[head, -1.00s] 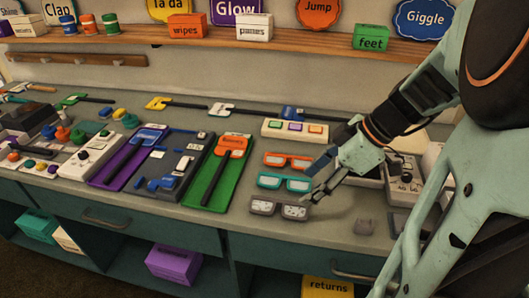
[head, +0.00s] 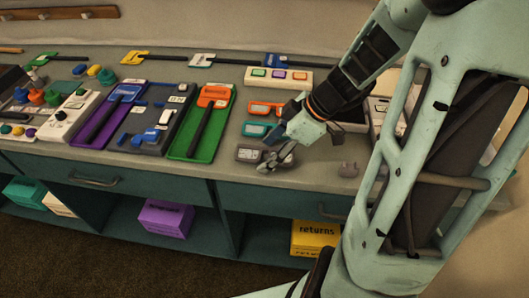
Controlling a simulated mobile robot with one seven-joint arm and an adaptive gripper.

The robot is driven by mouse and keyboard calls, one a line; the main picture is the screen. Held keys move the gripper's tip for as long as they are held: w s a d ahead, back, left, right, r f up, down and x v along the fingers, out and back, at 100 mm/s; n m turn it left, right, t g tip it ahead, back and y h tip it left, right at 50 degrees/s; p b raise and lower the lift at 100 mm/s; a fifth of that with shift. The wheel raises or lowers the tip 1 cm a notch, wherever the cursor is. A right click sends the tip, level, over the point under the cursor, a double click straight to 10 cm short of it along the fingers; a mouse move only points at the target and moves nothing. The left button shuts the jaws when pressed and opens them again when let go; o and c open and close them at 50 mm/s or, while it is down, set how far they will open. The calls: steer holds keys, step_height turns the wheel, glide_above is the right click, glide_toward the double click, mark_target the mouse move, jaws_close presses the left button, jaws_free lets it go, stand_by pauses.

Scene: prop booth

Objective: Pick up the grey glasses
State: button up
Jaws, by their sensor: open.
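The grey glasses (head: 246,154) lie at the front of the counter, nearest the edge in a column of glasses. Their left lens shows, and my gripper hides the right part. My gripper (head: 272,163) is open and low over the right side of the grey glasses, pointing down and left. I cannot tell whether the fingers touch the frame or are around it.
Teal glasses (head: 256,130) and orange glasses (head: 266,108) lie behind, close to my gripper. A green tray (head: 214,135) with a dark-handled tool is to the left. The counter's front edge is close.

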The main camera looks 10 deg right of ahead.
steer(key=c, duration=1.2)
steer(key=shift+r, duration=0.2)
